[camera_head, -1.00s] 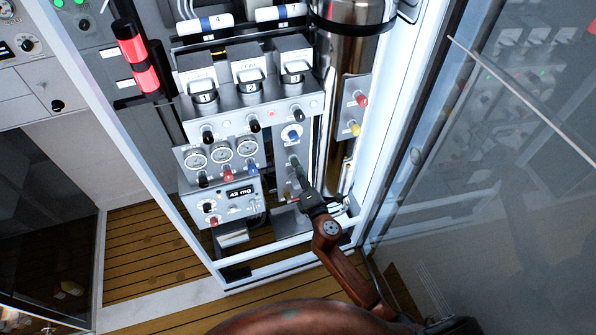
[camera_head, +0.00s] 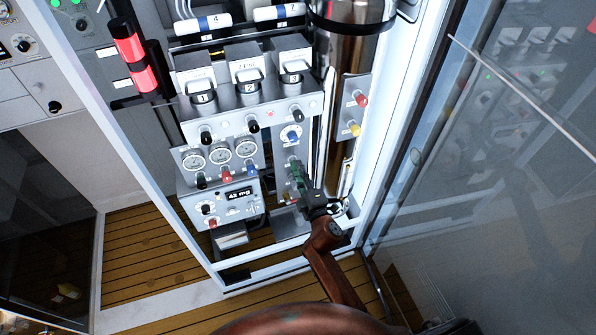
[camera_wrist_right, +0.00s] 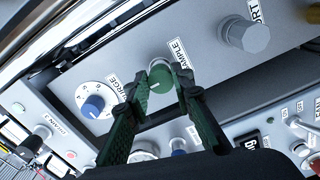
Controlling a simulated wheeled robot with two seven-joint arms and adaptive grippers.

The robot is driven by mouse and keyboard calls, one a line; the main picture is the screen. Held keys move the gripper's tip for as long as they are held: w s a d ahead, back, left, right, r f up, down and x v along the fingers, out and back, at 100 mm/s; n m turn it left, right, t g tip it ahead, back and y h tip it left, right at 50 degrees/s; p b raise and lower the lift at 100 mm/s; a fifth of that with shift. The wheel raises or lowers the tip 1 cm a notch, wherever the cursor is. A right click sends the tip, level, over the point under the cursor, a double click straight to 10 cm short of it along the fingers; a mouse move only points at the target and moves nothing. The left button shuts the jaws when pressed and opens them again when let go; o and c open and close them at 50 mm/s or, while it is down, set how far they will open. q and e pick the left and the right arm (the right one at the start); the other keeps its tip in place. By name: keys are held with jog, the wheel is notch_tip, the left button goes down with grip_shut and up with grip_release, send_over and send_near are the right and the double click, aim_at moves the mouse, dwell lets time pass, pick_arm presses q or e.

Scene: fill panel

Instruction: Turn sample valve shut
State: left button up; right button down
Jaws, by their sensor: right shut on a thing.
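The sample valve is a green round knob (camera_wrist_right: 160,76) with a white mark on its face, beside a label reading SAMPLE in the right wrist view. My right gripper (camera_wrist_right: 163,84) has one green finger on each side of this knob and is shut on it. In the head view my right gripper (camera_head: 297,170) reaches up to the lower part of the grey valve panel (camera_head: 284,157), and its fingers hide most of the knob. My left gripper is not in view.
A blue-pointer purge dial (camera_wrist_right: 93,105) sits left of the sample knob, and a grey knob (camera_wrist_right: 250,37) right of it. A gauge box (camera_head: 220,155) and a display box reading 42 mg (camera_head: 240,194) stand left of my gripper. A glass door (camera_head: 480,190) is at right.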

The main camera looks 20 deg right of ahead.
jog(key=shift+f, duration=0.1)
dwell(0.3)
jog(key=c, duration=1.7)
grip_release()
jog(key=shift+o, duration=0.2)
jog(key=s, duration=1.2)
jog(key=shift+d, duration=0.2)
